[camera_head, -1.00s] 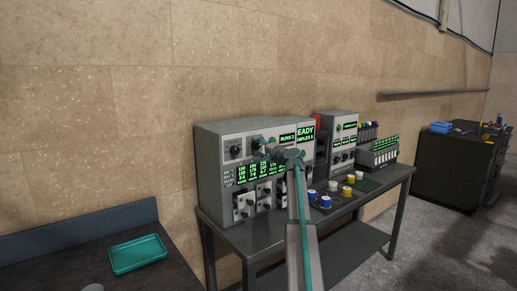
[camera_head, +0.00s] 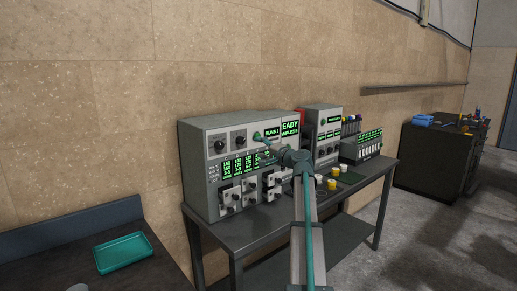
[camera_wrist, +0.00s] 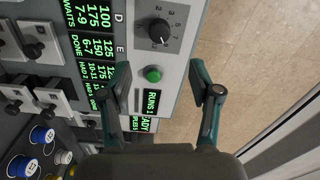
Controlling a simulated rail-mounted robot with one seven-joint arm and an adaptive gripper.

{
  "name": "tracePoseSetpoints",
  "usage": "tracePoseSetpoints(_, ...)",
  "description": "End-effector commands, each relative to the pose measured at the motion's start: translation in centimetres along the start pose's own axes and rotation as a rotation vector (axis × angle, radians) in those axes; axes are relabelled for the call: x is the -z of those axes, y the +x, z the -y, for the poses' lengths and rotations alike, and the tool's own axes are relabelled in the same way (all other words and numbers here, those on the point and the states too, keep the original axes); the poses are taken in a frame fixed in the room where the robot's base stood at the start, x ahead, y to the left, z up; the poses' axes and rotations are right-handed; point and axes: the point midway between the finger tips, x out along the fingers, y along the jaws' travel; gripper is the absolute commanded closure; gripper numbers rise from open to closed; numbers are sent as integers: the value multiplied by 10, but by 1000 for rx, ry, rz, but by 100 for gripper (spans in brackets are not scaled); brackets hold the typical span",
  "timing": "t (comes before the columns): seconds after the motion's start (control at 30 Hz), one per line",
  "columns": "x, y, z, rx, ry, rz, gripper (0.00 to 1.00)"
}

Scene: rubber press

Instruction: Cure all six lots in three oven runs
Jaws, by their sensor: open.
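The grey oven unit (camera_head: 200,180) stands on a bench, with knobs, green text displays and rows of slotted drawers on its front. Its displays read "RUNS 1" (camera_head: 271,133) and "READY". In the wrist view, my gripper (camera_wrist: 162,86) is open and empty, with its two teal fingers on either side of a green button (camera_wrist: 152,74); contact cannot be told. Rows on the lot display (camera_wrist: 96,45) include "WAITS" and "DONE". Blue-topped sample pots (camera_wrist: 42,135) stand at lower left. In the head view, yellow pots (camera_head: 332,184) show, while my arm hides other pots.
A dial knob (camera_wrist: 160,32) sits close above the button. A second grey unit (camera_head: 322,118) and a rack (camera_head: 361,147) stand to the right. A teal tray (camera_head: 124,252) lies on a dark table at left. A dark cabinet (camera_head: 432,158) stands at far right.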

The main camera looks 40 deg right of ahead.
Motion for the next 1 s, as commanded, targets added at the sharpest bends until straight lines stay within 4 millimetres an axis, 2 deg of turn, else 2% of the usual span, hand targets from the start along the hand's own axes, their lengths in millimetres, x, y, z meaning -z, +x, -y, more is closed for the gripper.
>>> tracePoseSetpoints(0.13, 0, 0, 0, 0, 0, 0, 37)
tracePoseSetpoints(0.17, 0, 0, 0, 0, 0, 0, 40)
tracePoseSetpoints(0.27, 6, 0, -1, -1, 8, -1, 57)
tracePoseSetpoints(0.33, 20, -3, -2, -2, 29, -2, 69)
tracePoseSetpoints(0.5, 68, -16, -10, -3, 108, -3, 97)
tracePoseSetpoints(0.53, 75, -19, -11, -3, 120, -3, 100)
tracePoseSetpoints(0.6, 89, -24, -14, -3, 147, -2, 100)
tracePoseSetpoints(0.7, 100, -30, -17, -1, 170, 0, 100)
tracePoseSetpoints(1.0, 101, -32, -18, -1, 176, 1, 100)
